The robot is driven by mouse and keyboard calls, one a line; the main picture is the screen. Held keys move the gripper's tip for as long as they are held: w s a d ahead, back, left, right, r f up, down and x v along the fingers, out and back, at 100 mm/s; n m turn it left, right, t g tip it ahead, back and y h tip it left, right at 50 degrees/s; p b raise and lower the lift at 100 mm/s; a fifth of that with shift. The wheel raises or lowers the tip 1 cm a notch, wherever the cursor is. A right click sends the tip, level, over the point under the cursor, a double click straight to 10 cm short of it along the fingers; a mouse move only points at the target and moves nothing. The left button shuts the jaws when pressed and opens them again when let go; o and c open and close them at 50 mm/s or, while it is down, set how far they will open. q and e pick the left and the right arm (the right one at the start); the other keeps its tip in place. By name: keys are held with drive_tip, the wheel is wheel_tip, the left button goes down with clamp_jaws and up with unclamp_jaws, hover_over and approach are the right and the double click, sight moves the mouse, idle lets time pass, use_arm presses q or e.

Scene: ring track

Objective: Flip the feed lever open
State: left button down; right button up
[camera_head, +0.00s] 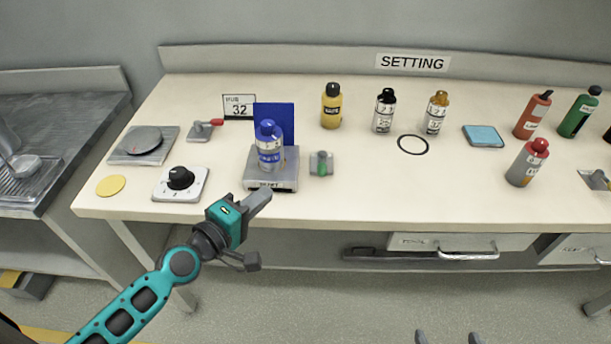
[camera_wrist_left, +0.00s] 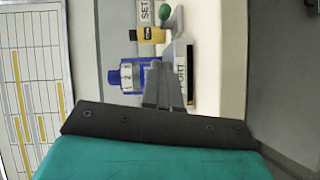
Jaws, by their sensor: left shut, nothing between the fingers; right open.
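Two small levers stand on the table, and I cannot read which is the feed lever. One has a green handle (camera_head: 321,163) on a grey base, right of the grey port stand (camera_head: 270,184); its green knob also shows in the left wrist view (camera_wrist_left: 165,12). The other has a red handle (camera_head: 216,122) on a grey plate, at the back left. My left gripper (camera_head: 262,196) is shut and empty, in front of the port stand at the table's front edge, apart from both levers. My right gripper (camera_head: 447,338) is open at the bottom edge, only its fingertips showing.
A blue bottle (camera_head: 269,150) stands on the port stand before a blue panel (camera_head: 284,117). Several bottles stand at the back and right. The table's middle front is clear.

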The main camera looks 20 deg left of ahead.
use_arm(q)
approach(322, 165)
drive_tip(key=w+a, duration=0.2)
drive_tip(key=a, duration=0.1)
drive_tip(key=shift+w+f, duration=0.3)
drive_tip(key=shift+f, duration=0.05)
drive_tip(key=w+d, duration=0.2)
drive_tip(key=d, duration=0.1)
drive_tip(key=shift+f+p, duration=0.35)
drive_tip(key=shift+p, duration=0.05)
drive_tip(key=shift+w+d+f, duration=0.15)
drive_tip(key=shift+d, duration=0.2)
use_arm(e)
drive_tip(key=shift+r, duration=0.5)
